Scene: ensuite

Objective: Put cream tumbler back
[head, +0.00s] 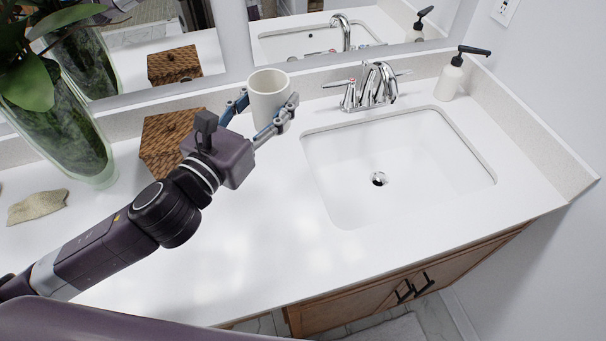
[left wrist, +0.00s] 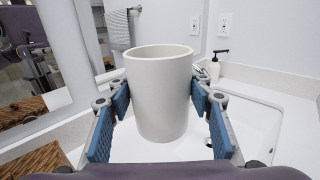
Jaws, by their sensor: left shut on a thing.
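The cream tumbler (head: 268,96) is upright near the back of the counter, between the woven box and the faucet. My left gripper (head: 262,112) is shut on it, a finger on each side. In the left wrist view the tumbler (left wrist: 159,95) stands between the blue finger pads of the left gripper (left wrist: 162,110), its open rim up. I cannot tell whether its base touches the counter. My right gripper is in neither view.
A brown woven box (head: 163,140), a glass vase with leaves (head: 62,135) and a beige cloth-like piece (head: 37,206) are at left. The faucet (head: 372,86), sink (head: 395,165) and soap dispenser (head: 449,80) are at right. The front counter (head: 240,260) is clear.

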